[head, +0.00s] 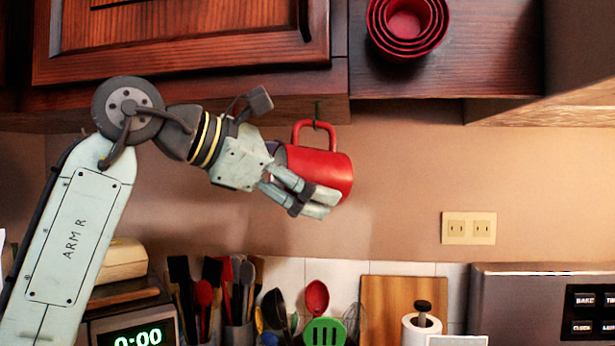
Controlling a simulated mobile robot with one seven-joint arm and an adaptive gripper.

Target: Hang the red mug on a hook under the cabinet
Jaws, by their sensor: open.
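The red mug (335,172) is under the dark wood cabinet (190,45), handle up and body tilted. Its handle is at a small dark green hook (317,112) under the cabinet edge, and the loop appears to be around the hook. My gripper (322,203) is at the mug's lower left, with its fingers in front of the mug's body. The fingers are open. Part of the mug's left side is hidden behind them, and I cannot tell whether they touch it.
Nested red bowls (408,28) are on the shelf at upper right. Below stand utensils in holders (240,333), a cutting board (391,300), a paper towel roll (421,330) and a steel appliance (520,310).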

